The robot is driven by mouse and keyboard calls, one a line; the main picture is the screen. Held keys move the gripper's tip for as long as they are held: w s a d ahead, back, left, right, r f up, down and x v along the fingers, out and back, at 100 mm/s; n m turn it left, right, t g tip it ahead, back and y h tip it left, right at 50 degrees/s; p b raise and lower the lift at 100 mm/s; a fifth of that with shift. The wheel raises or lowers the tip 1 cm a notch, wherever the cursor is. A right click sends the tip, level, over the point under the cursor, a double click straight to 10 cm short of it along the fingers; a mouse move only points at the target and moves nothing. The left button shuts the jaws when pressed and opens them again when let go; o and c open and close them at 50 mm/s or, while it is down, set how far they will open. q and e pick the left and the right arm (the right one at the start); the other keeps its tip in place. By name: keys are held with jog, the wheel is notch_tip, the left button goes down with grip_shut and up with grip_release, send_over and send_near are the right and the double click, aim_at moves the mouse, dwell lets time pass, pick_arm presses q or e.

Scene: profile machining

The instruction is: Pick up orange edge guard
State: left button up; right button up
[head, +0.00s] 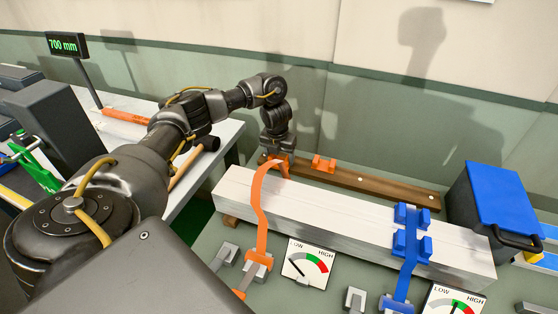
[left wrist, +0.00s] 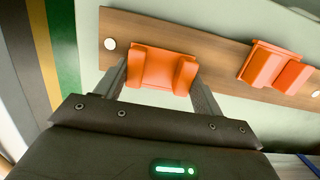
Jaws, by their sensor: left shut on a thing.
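My left gripper (head: 277,156) reaches down at the far side of the silver profile (head: 350,222), near the left end of a brown wooden strip. In the left wrist view its two fingers (left wrist: 162,84) are shut on the sides of an orange edge guard (left wrist: 163,66), a small angled block. The held guard appears at the strip; whether it still touches it, I cannot tell. A second orange edge guard (head: 323,164) rests on the strip to the right; it also shows in the left wrist view (left wrist: 275,68). My right gripper is not in view.
The wooden strip (head: 400,192) lies behind the profile. An orange strap (head: 260,203) and a blue strap (head: 411,243) with blue guards cross the profile. Two gauges (head: 308,262) stand in front. A blue-lidded bin (head: 500,207) stands right. A "700 mm" display (head: 67,45) is left.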

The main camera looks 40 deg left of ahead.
aim_at(280, 163)
pick_arm(q)
jog(key=shift+w+r, duration=0.1)
jog(key=shift+r, duration=0.5)
notch_tip(280, 163, up, 3)
jog(key=shift+d+r+p, duration=0.1)
jog(key=shift+p, duration=0.55)
jog(key=s+d+r+p, duration=0.2)
jog(key=s+d+r, duration=0.6)
jog(key=d, duration=0.3)
jog(key=shift+s+r, duration=0.35)
jog(key=shift+s, duration=0.15)
